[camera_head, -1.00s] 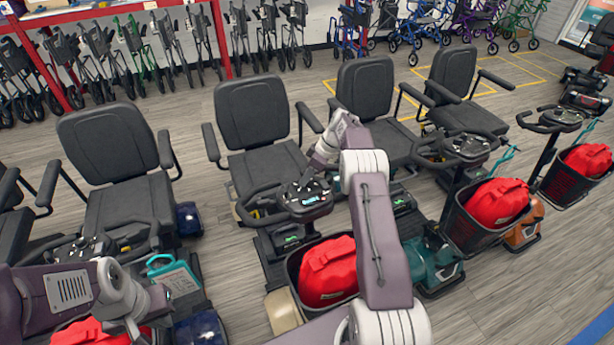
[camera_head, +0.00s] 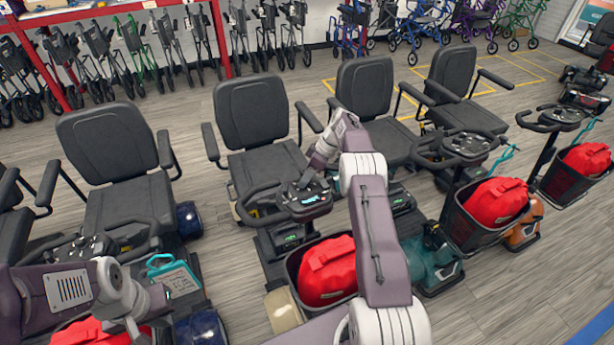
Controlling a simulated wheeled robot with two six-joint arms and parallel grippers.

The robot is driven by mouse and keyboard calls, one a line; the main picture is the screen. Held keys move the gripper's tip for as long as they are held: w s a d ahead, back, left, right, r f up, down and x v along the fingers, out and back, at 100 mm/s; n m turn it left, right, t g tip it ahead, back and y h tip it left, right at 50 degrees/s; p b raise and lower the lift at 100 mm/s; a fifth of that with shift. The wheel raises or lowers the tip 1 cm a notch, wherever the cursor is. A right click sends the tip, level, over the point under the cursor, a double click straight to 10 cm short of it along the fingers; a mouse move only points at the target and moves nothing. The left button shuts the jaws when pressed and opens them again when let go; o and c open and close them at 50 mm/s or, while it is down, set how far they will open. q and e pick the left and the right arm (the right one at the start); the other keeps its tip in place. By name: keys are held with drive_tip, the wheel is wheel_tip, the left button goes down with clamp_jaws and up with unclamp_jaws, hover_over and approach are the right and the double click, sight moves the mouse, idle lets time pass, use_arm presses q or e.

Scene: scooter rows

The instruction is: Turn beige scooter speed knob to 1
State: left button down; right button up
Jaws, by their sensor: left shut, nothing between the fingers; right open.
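The beige scooter stands in the middle, with its beige front fender (camera_head: 285,311) low in the view. Its dark control console (camera_head: 306,205) has a small lit display and sits on the tiller above a red bag in the front basket. The speed knob is too small to make out, and its setting cannot be read. My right arm reaches over from the front, and my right gripper (camera_head: 309,183) is open at the top of the console; contact cannot be told. My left gripper (camera_head: 150,312) is shut and empty at the lower left, over another scooter's front.
A red bag (camera_head: 327,271) fills the beige scooter's basket. A teal scooter (camera_head: 431,260) stands close on the right, and a blue one (camera_head: 200,329) on the left. The black seat (camera_head: 253,112) is behind the console. Folded walkers line the back wall.

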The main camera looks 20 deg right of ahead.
drive_tip(key=v, duration=0.9)
drive_tip(key=shift+p, duration=0.3)
